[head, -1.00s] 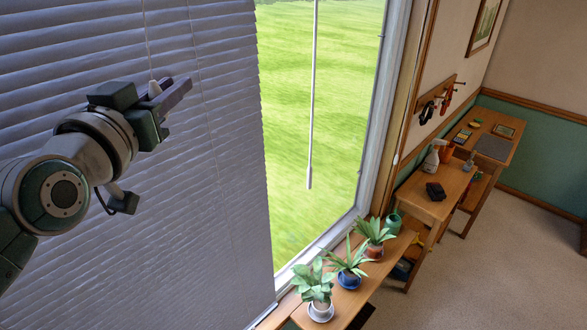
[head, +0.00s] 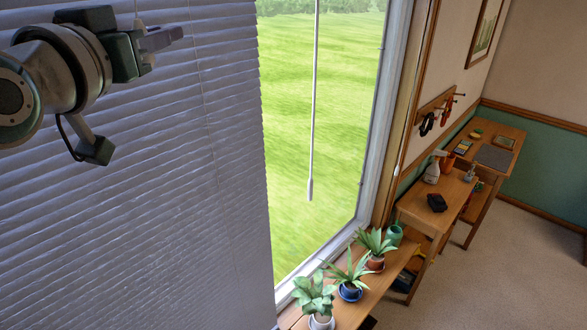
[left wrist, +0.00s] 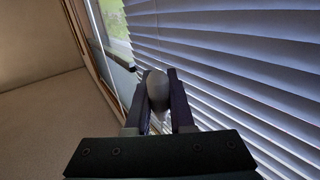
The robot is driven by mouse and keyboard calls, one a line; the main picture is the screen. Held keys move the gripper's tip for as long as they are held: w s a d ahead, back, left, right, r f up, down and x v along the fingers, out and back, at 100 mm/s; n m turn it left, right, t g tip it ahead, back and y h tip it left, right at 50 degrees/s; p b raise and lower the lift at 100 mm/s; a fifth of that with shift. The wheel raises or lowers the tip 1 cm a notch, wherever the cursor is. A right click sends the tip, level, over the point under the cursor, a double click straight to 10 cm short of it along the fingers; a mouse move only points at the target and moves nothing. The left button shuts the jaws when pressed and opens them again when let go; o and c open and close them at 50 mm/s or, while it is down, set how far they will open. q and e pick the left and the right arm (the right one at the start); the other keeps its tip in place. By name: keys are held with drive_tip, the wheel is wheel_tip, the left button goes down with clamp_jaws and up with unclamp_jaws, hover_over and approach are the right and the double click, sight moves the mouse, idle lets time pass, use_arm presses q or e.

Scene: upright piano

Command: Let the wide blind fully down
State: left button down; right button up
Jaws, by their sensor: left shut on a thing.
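The wide blind (head: 180,200) hangs with its slats spread over the left part of the window in the head view; its lower edge is near or below the bottom of the picture. It also fills the right of the left wrist view (left wrist: 230,50). My left gripper (head: 165,38) is in front of the blind's upper part. In the left wrist view my left gripper (left wrist: 158,88) is shut on a pale rounded cord pull (left wrist: 157,90). A thin cord runs up from it. My right gripper is not in view.
A wand (head: 312,120) hangs before the bare window at right. Several potted plants, one with a blue pot (head: 350,292), stand on a wooden shelf (head: 345,312) below. A wooden table (head: 425,205) with a spray bottle (head: 433,168) stands farther right. Open floor lies at lower right.

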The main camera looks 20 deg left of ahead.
use_arm(q)
drive_tip(key=shift+w+d+f+b, duration=0.1)
drive_tip(key=shift+w+d, duration=0.2)
drive_tip(key=shift+w, duration=0.5)
drive_tip(key=shift+w+d+f+b, duration=0.15)
drive_tip(key=shift+w+d, duration=0.15)
drive_tip(key=shift+w, duration=0.45)
drive_tip(key=shift+w+d+r+b, duration=0.1)
drive_tip(key=shift+w+d, duration=0.2)
drive_tip(key=shift+w, duration=0.5)
drive_tip(key=c, duration=0.6)
unclamp_jaws()
drive_tip(key=v, duration=0.5)
drive_tip(key=shift+p, duration=0.35)
